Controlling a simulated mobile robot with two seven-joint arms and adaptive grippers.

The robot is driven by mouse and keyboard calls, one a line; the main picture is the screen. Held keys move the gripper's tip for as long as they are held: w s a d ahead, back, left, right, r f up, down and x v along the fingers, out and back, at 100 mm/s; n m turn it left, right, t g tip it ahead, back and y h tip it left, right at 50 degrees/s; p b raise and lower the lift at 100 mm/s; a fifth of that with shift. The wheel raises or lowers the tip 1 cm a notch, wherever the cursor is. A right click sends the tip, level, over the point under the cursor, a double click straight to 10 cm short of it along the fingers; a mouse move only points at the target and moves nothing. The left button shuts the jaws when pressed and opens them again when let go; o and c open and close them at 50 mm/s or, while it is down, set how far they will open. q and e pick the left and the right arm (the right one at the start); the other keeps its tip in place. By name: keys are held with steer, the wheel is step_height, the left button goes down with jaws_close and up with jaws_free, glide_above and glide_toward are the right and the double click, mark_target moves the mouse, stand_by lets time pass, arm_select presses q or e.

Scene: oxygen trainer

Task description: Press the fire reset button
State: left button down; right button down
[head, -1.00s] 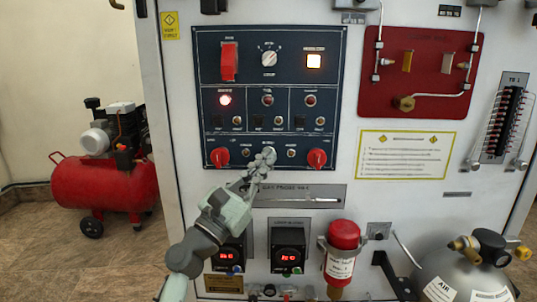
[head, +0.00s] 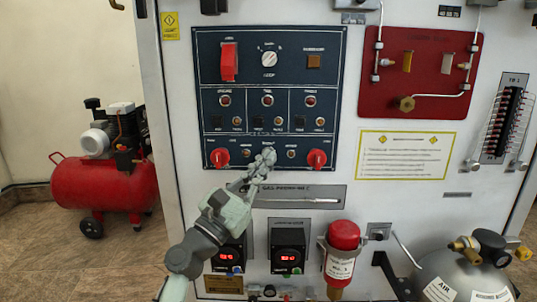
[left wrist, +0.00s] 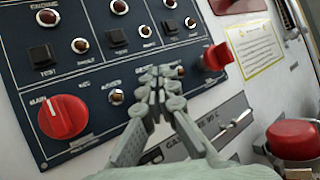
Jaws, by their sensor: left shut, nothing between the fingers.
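The dark blue control panel (head: 300,80) stands on the front of the white cabinet. Its bottom row has a red knob (head: 220,157) at the left, small round buttons in the middle, and another red knob (head: 317,159) at the right. My left gripper (head: 268,154) is shut and empty, with its fingertips over the middle of this row. It hides the control behind it, and I cannot tell whether the tips touch. In the left wrist view the fingertips (left wrist: 160,76) lie just right of a small round button (left wrist: 115,97). The fire reset label is not readable.
A red cylinder (head: 342,250) and grey tank (head: 465,272) stand below right. A red compressor (head: 105,180) is left.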

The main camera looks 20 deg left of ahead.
arm_select(q)
steer(key=shift+s+d, duration=0.15)
steer(key=shift+s, duration=0.35)
steer(key=s, duration=0.2)
steer(key=s+d, duration=0.1)
steer(key=s, duration=0.1)
steer(key=shift+s+d, duration=0.2)
steer(key=shift+s, duration=0.2)
stand_by(0.5)
